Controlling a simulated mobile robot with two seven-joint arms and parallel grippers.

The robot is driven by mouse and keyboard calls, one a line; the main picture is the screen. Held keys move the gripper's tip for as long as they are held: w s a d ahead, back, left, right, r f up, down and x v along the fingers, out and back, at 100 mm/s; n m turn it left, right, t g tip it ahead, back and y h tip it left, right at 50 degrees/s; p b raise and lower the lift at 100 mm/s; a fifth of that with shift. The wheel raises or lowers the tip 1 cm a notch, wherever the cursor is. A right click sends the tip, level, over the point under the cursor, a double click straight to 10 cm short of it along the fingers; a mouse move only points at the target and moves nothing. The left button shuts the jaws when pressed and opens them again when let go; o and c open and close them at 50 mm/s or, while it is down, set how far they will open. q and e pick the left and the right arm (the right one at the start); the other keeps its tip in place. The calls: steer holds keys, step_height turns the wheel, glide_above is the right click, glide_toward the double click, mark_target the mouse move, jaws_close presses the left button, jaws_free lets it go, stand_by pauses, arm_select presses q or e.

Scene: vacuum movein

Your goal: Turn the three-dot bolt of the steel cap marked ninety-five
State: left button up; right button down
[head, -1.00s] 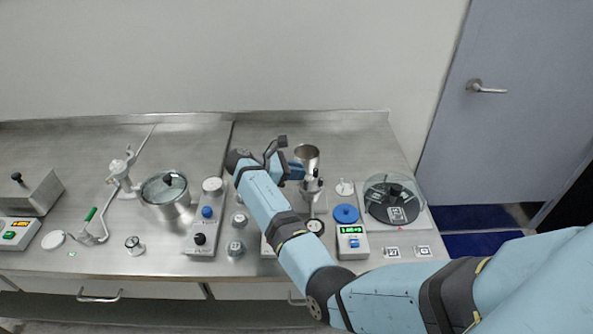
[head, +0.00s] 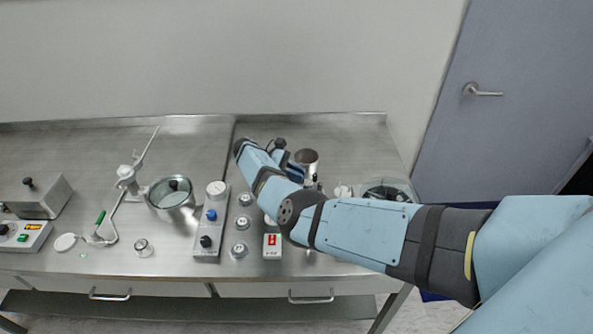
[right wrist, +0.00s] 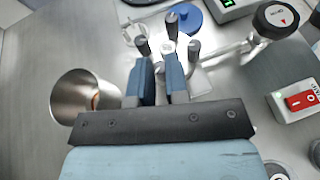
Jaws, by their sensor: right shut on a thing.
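In the right wrist view, a steel fitting (right wrist: 200,80) with several dark-tipped bolts and a pale centre stands just beyond my right gripper (right wrist: 158,72). It looks like the steel cap. Its number and the bolts' dot marks are too small to read. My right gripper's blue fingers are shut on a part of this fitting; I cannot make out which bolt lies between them. In the head view, my right gripper (head: 285,157) is beside the steel cup (head: 306,165), and my arm hides most of the fitting. My left gripper is not in view.
The open steel cup (right wrist: 82,102) stands close left of my fingers. Several small steel knobs (head: 242,224) stand left of my arm. The back is clear.

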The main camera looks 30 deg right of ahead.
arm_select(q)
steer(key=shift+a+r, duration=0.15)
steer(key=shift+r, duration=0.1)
arm_select(e)
steer(key=shift+r, duration=0.1)
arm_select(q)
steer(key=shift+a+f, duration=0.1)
arm_select(e)
steer(key=shift+m+g+y, duration=0.3)
steer(key=c, duration=1.1)
jaws_free()
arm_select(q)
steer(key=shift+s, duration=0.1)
